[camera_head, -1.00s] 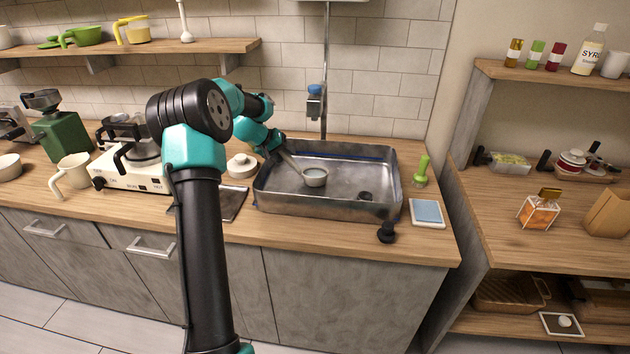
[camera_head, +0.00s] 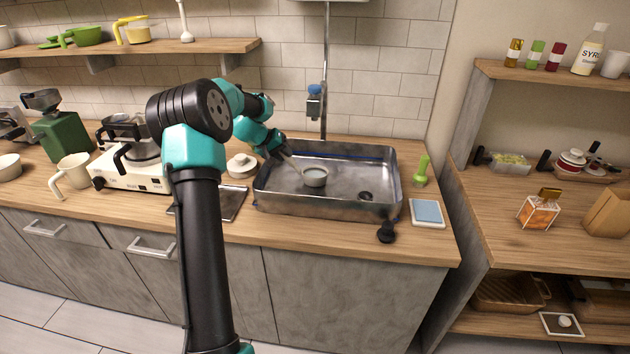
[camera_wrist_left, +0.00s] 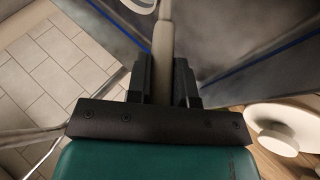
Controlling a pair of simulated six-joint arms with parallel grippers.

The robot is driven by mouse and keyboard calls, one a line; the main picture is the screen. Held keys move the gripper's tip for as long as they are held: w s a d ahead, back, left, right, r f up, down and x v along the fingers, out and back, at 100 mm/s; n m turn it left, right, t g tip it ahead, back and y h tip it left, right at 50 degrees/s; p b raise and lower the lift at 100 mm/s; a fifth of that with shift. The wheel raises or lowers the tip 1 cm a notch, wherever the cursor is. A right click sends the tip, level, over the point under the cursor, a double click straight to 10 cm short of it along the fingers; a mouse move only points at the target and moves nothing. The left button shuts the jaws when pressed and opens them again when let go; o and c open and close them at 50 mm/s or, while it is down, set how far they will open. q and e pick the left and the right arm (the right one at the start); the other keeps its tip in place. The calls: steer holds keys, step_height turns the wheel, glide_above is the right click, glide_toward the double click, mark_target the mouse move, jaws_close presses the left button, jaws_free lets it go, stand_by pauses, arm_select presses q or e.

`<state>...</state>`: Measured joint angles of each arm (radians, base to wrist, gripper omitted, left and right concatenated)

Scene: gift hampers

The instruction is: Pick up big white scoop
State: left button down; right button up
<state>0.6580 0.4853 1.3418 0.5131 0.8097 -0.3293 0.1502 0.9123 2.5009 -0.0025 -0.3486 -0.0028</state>
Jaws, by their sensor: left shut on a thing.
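The white scoop (camera_head: 315,178) is in the metal sink basin (camera_head: 325,207), toward its left side, with its handle tilted up to the left. My left gripper (camera_head: 285,153) reaches over the basin's left rim and is shut on the scoop's handle. In the left wrist view the pale handle (camera_wrist_left: 162,45) runs up between the fingers of the gripper (camera_wrist_left: 162,78), and part of its bowl shows at the top edge. I cannot tell whether the bowl touches the basin floor. My right gripper is not in view.
A white lidded dish (camera_head: 240,166) stands just left of the basin, near my arm. A stove (camera_head: 135,178) and a cream jug (camera_head: 72,174) are farther left. The faucet (camera_head: 325,100) rises behind.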

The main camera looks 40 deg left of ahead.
arm_select(q)
steer(key=shift+r, duration=0.2)
stand_by(0.3)
steer(key=shift+r, duration=4.8)
steer(key=shift+d, duration=0.1)
